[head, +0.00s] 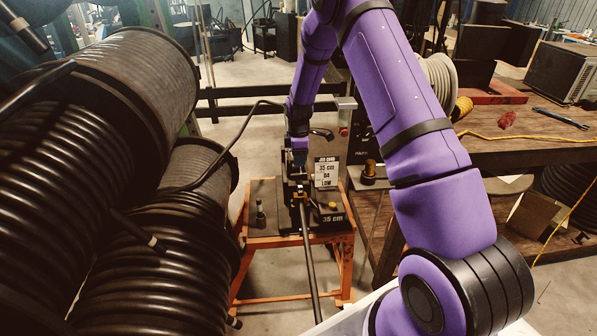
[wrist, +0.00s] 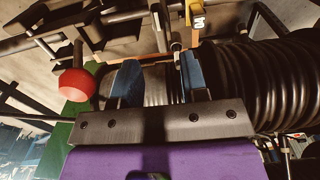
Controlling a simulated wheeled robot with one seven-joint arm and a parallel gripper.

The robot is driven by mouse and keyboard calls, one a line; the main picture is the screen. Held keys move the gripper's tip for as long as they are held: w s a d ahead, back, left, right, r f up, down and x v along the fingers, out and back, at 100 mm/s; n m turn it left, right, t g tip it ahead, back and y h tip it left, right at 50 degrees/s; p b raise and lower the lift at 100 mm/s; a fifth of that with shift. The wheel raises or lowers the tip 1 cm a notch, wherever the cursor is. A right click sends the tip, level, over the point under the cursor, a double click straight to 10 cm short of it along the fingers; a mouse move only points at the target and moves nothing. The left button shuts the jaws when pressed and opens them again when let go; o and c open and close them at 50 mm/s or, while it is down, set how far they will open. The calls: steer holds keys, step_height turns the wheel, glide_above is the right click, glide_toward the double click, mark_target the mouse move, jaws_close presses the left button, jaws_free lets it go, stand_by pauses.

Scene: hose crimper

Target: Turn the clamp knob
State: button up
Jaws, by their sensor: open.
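My gripper (head: 298,158) is above the back of the small orange-framed bench. In the wrist view, its two blue fingers are apart (wrist: 158,62), with no object clearly gripped between them. A red ball knob (wrist: 78,84) on a thin rod shows left of the fingers, apart from them. A small dark clamp (head: 300,194) sits on the bench below my gripper, at the end of a black hose (head: 308,250). I cannot tell which part is the clamp knob; my arm hides some of the bench's back.
A job card (head: 326,172) reading 35 cm, 04, LOW stands on the bench (head: 262,241), beside a black box (head: 333,217) marked 35 cm. A small dark fitting (head: 260,213) stands at left. Large hose reels (head: 150,75) crowd the left; a wooden workbench (head: 520,148) is at right.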

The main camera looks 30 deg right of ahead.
mark_target(299, 174)
steer(key=shift+f, duration=3.45)
jaws_close()
